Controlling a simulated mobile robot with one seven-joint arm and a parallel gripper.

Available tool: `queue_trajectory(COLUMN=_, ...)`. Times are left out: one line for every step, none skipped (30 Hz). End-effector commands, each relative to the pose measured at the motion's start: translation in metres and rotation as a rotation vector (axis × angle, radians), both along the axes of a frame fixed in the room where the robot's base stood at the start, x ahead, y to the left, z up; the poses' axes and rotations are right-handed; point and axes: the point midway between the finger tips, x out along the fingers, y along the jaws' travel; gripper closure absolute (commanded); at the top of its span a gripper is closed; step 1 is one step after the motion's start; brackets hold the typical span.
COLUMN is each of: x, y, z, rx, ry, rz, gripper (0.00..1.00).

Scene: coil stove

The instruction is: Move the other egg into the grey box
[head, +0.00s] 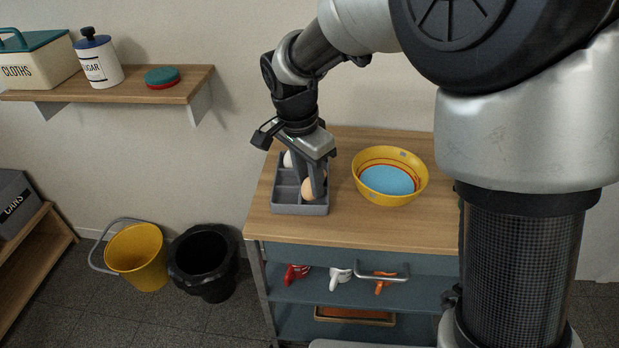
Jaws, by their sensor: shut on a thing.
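The grey box (298,209) stands on the wooden top of a cart and is divided into compartments. A brown egg (310,190) is between the fingers of my gripper (312,182), at the front right compartment of the box. My gripper points down and is shut on this egg. I cannot tell whether the egg touches the compartment floor. A white egg (288,160) is at the back left of the box, partly hidden by my gripper.
A yellow bowl (413,190) with a blue inside stands right of the box. The cart top (350,228) is clear in front. A wall shelf (190,88) is at the left. A yellow bucket (138,256) and a black bin (204,265) stand on the floor.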

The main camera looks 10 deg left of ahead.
Motion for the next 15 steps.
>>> queue_trajectory(x=0.0000, y=0.0000, z=-0.0014, rx=0.000, ry=0.000, rz=0.000, gripper=0.94)
queue_trajectory(x=0.0000, y=0.0000, z=-0.0019, rx=0.000, ry=0.000, rz=0.000, gripper=0.94)
queue_trajectory(x=0.0000, y=0.0000, z=-0.0025, rx=0.000, ry=0.000, rz=0.000, gripper=0.94)
queue_trajectory(x=0.0000, y=0.0000, z=-0.0029, rx=0.000, ry=0.000, rz=0.000, gripper=0.94)
queue_trajectory(x=0.0000, y=0.0000, z=-0.0034, rx=0.000, ry=0.000, rz=0.000, gripper=0.94)
queue_trajectory(x=0.0000, y=0.0000, z=-0.0040, rx=0.000, ry=0.000, rz=0.000, gripper=0.94)
queue_trajectory(x=0.0000, y=0.0000, z=-0.0045, rx=0.000, ry=0.000, rz=0.000, gripper=0.94)
queue_trajectory(x=0.0000, y=0.0000, z=-0.0049, rx=0.000, ry=0.000, rz=0.000, gripper=0.94)
queue_trajectory(x=0.0000, y=0.0000, z=-0.0056, rx=0.000, ry=0.000, rz=0.000, gripper=0.94)
queue_trajectory(x=0.0000, y=0.0000, z=-0.0060, rx=0.000, ry=0.000, rz=0.000, gripper=0.94)
queue_trajectory(x=0.0000, y=0.0000, z=-0.0065, rx=0.000, ry=0.000, rz=0.000, gripper=0.94)
queue_trajectory(x=0.0000, y=0.0000, z=-0.0071, rx=0.000, ry=0.000, rz=0.000, gripper=0.94)
queue_trajectory(x=0.0000, y=0.0000, z=-0.0075, rx=0.000, ry=0.000, rz=0.000, gripper=0.94)
queue_trajectory(x=0.0000, y=0.0000, z=-0.0079, rx=0.000, ry=0.000, rz=0.000, gripper=0.94)
queue_trajectory(x=0.0000, y=0.0000, z=-0.0086, rx=0.000, ry=0.000, rz=0.000, gripper=0.94)
